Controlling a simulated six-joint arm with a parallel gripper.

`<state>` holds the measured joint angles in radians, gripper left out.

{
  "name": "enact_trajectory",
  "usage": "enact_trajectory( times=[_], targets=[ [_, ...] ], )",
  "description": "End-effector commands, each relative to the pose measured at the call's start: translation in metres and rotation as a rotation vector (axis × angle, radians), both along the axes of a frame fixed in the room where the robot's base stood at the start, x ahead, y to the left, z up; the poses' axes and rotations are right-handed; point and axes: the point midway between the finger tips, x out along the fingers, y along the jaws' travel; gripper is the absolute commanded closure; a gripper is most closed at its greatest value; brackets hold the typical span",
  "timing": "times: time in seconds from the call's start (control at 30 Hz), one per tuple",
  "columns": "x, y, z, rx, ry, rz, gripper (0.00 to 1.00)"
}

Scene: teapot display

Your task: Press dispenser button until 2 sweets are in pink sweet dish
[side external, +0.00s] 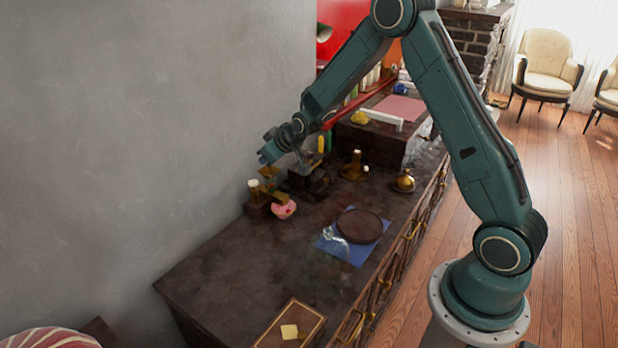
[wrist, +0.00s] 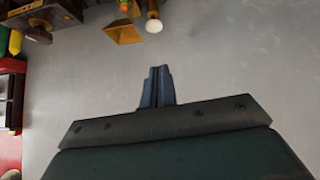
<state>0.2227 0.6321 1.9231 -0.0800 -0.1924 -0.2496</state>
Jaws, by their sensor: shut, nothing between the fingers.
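The pink sweet dish (side external: 284,210) sits on the dark counter in the side view, right at the front of the sweet dispenser (side external: 257,204). I cannot tell what is inside the dish. The dispenser is dark wood with brassy parts and a pale round knob, which looks like its button (side external: 253,183). In the wrist view the pale button (wrist: 153,25) and a brass funnel (wrist: 122,33) show at the top edge. My gripper (side external: 263,158) is above the dispenser near the grey wall, apart from the button. Its blue fingers (wrist: 158,72) are together and empty. The dish does not clearly show in the wrist view.
A dark mechanism (side external: 308,180) stands just right of the dispenser, with brass pieces (side external: 354,166) beyond. A dark round plate (side external: 359,226) lies on a blue cloth (side external: 345,251). A wooden box (side external: 290,326) is at the front. The counter's left front is clear.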

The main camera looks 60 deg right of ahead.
Motion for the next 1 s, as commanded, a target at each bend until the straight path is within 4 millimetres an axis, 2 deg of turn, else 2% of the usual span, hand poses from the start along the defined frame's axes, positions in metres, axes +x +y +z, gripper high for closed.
enact_trajectory(
  times=[0.17, 0.6, 1.0],
  targets=[
    [-0.001, -0.005, 0.001, 0.024, 0.0, -0.003, 1.0],
    [-0.007, -0.034, 0.012, 0.195, -0.022, -0.004, 1.0],
    [-0.008, -0.036, 0.014, 0.218, -0.026, 0.001, 1.0]
  ],
)
